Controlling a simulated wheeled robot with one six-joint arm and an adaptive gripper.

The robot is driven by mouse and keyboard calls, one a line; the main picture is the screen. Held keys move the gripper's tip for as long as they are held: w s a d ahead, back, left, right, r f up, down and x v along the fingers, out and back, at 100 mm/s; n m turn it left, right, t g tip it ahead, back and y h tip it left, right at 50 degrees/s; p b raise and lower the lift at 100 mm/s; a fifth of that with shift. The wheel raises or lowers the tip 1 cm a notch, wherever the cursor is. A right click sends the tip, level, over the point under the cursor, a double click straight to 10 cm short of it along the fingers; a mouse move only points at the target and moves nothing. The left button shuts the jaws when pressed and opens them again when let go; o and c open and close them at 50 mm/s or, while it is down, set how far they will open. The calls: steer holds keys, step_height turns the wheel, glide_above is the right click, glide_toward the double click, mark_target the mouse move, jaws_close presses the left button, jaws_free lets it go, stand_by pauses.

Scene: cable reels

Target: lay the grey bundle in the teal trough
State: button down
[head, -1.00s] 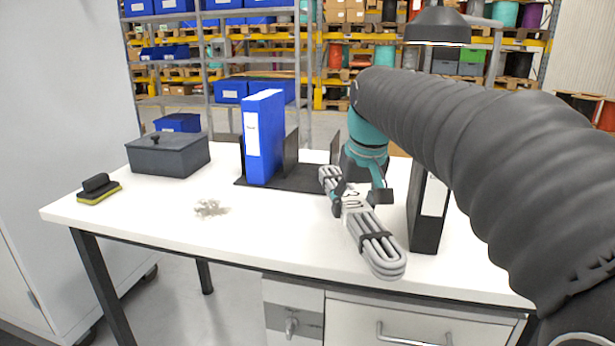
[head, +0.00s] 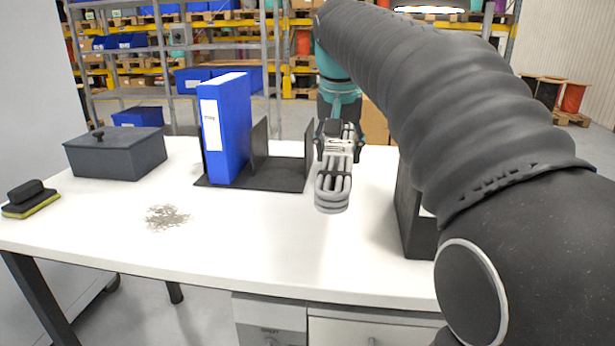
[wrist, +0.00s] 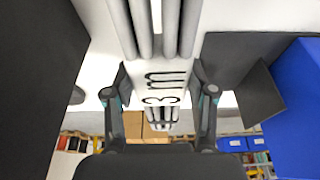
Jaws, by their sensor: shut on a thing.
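The grey bundle (head: 333,190) is a looped coil of cable with a pale band. My gripper (head: 340,140) is shut on its middle and holds it above the white table, one looped end toward the head camera. In the wrist view, grey strands run up between the fingers of my gripper (wrist: 160,92), and the bundle's pale band (wrist: 163,75) reads "3 m". Part of the bundle is hidden behind the fingers in the head view. I see no teal trough in either view.
A blue binder (head: 226,130) stands in a black holder (head: 285,178) left of the bundle. A dark lidded box (head: 115,155), a brush (head: 30,198) and grey debris (head: 166,217) lie farther left. A black upright file (head: 412,225) stands at right. The front middle of the white table (head: 280,245) is clear.

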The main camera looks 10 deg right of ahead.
steer(key=w+f, duration=0.1)
steer(key=w, duration=0.1)
steer(key=w+f, duration=0.2)
steer(key=w, duration=0.1)
steer(key=w+f, duration=0.2)
steer(key=w, duration=0.1)
steer(key=shift+w+a, duration=0.1)
steer(key=shift+a, duration=0.15)
steer(key=shift+f+b, duration=0.4)
steer(key=shift+f, duration=1.55)
steer(key=shift+f, duration=0.1)
steer(key=c, duration=0.8)
jaws_free()
steer(key=shift+f, duration=0.1)
steer(key=o, duration=0.4)
steer(key=shift+o, duration=0.2)
